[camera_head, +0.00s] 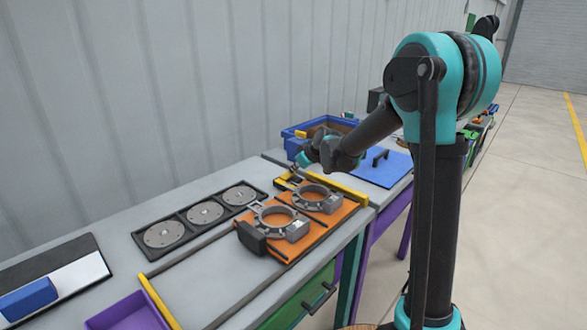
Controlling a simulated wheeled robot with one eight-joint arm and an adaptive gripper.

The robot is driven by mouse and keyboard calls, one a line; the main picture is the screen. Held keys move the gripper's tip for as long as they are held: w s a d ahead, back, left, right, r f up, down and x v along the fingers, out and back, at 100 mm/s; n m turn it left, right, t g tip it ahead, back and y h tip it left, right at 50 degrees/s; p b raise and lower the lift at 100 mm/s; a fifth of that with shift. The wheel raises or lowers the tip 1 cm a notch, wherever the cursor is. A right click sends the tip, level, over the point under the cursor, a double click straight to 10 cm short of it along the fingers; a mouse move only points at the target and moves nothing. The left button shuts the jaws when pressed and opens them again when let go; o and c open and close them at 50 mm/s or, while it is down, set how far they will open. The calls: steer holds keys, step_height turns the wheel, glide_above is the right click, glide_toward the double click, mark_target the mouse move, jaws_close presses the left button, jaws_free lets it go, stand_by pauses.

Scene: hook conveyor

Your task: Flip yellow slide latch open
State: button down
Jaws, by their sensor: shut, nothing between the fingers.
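A small yellow piece (283,184), which looks like the slide latch, sits at the back left corner of the orange fixture plate (278,241). It is too small to tell its position. My gripper (293,172) is shut and empty, pointing down just above this yellow piece. I cannot tell whether the fingertips touch it. My forearm and wrist come in from the right over the back of the table.
Two grey ring clamps (279,220) stand on the orange plate. A yellow bar (335,188) runs behind it. A black tray (204,213) with three metal discs lies to the left. A blue bin (292,147) stands behind. Bare grey tabletop (200,281) lies at front left.

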steer(key=shift+w+d+f+g, duration=0.15)
steer(key=shift+f+g, duration=0.15)
steer(key=shift+s+a+r, duration=0.15)
steer(key=shift+s+a, duration=0.4)
steer(key=shift+s, duration=0.1)
stand_by(0.3)
steer(key=r, duration=0.4)
steer(key=shift+s+a+r, duration=0.2)
steer(key=shift+s, duration=0.2)
steer(key=v, duration=0.9)
steer(key=shift+s+d, duration=0.2)
steer(key=shift+s, duration=0.2)
